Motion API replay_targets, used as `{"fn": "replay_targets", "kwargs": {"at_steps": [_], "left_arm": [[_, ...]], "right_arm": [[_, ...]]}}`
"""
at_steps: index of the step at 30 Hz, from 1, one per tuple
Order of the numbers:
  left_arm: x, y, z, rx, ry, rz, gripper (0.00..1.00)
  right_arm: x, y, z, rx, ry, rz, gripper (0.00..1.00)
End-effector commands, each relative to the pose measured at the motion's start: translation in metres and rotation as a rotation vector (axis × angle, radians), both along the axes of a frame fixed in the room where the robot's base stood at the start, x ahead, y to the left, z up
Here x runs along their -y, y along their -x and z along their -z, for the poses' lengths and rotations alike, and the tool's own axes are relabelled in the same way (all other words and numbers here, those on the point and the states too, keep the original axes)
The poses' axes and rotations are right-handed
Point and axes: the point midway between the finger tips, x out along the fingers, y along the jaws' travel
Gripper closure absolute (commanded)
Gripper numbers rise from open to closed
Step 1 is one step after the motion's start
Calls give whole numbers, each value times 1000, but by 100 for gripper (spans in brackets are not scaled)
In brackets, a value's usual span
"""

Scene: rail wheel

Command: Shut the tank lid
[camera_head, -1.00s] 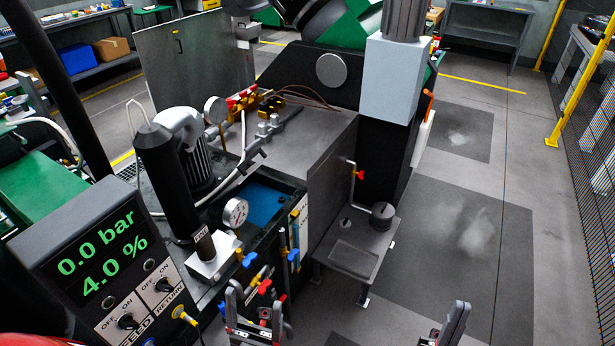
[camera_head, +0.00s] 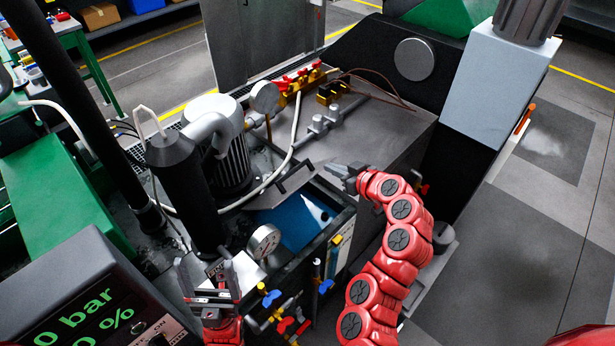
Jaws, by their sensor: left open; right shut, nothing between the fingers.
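The tank (camera_head: 300,225) is open, with blue fluid showing inside its rectangular mouth. A grey plate that looks like the tank lid (camera_head: 284,184) stands tilted up at the far side of the mouth. My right gripper (camera_head: 334,170) is shut and empty, just right of the raised lid and above the far right corner of the mouth. I cannot tell whether it touches the lid. My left gripper (camera_head: 208,275) is open and empty, low in the view, near the gauge and valves in front of the tank.
A pressure gauge (camera_head: 264,242) and colored valve handles (camera_head: 271,298) crowd the tank's near side. A black cylinder (camera_head: 185,195) and a motor (camera_head: 232,150) stand to the left. The grey cabinet top (camera_head: 385,125) behind carries pipes and a yellow-red manifold (camera_head: 300,82).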

Motion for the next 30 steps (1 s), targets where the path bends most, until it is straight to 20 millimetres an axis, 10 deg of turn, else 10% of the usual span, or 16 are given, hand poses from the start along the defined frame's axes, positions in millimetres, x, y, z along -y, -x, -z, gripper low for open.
{"fn": "replay_targets", "kwargs": {"at_steps": [9,30], "left_arm": [[0,0,-5,0,0,0,15],[0,0,-43,0,0,0,15]], "right_arm": [[-28,21,-13,-25,19,-187,100],[-82,-36,23,-23,19,-182,100]]}}
